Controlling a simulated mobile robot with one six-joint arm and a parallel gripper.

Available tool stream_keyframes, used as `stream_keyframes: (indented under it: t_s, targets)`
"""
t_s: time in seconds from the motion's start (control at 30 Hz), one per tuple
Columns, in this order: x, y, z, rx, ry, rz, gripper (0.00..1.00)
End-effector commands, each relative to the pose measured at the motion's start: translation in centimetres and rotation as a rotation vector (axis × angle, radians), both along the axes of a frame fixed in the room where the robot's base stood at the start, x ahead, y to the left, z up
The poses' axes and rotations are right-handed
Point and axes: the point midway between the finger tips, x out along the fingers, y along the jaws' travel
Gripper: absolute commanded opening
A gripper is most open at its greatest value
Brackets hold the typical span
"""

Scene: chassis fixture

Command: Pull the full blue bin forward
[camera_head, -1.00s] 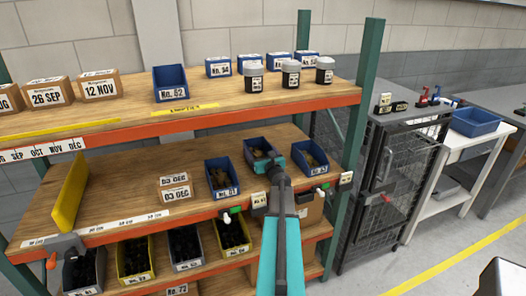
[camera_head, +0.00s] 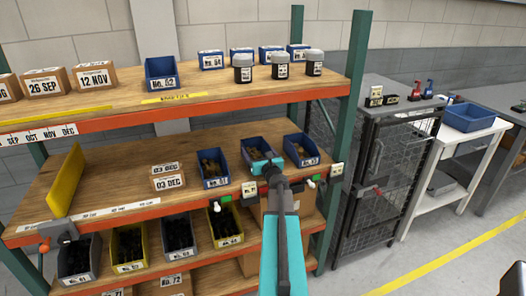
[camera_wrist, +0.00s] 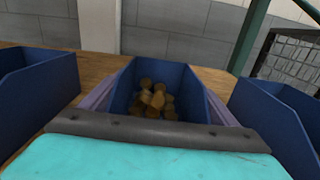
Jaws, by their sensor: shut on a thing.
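Three blue bins stand on the middle shelf (camera_head: 110,189) in the head view. The middle bin (camera_head: 252,142) holds brown pieces and also shows at the centre of the wrist view (camera_wrist: 172,72). There, several brass-coloured pieces (camera_wrist: 153,99) lie inside it. My gripper (camera_head: 260,165) is shut on this bin, with a finger along each side wall. It hides the bin's front and label. The left bin (camera_head: 215,183) and right bin (camera_head: 308,162) stand beside it, apart from it. Both hold brown pieces in the head view.
A yellow divider (camera_head: 66,182) and small boxes (camera_head: 168,181) stand left on this shelf. Small tags or lights (camera_head: 226,198) line its front edge. Dark-filled bins (camera_head: 180,238) sit below. The upper shelf (camera_head: 130,110) is above. A mesh cabinet (camera_head: 385,180) stands to the right.

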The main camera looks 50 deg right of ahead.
Motion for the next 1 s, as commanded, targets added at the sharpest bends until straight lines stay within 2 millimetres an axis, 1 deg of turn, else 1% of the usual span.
stream_keyframes:
  t_s: [0.03, 0.2, 0.6, 0.63, 0.7, 0.73, 1.0]
  targets:
    - [0.06, 0.35, 0.01, 0.000, -0.001, 0.002, 0.45]
    - [0.12, 0.76, 0.05, 0.000, -0.001, 0.003, 0.45]
    - [-0.03, 0.66, 0.08, -0.001, -0.001, 0.000, 0.45]
    - [-0.04, 0.65, 0.08, -0.001, -0.001, 0.000, 0.87]
    - [-0.04, 0.64, 0.07, -0.001, -0.001, 0.000, 0.99]
    - [-0.06, 0.63, 0.07, -0.001, -0.001, 0.000, 1.00]
    - [-0.14, 0.66, 0.04, -0.001, -0.001, -0.001, 1.00]
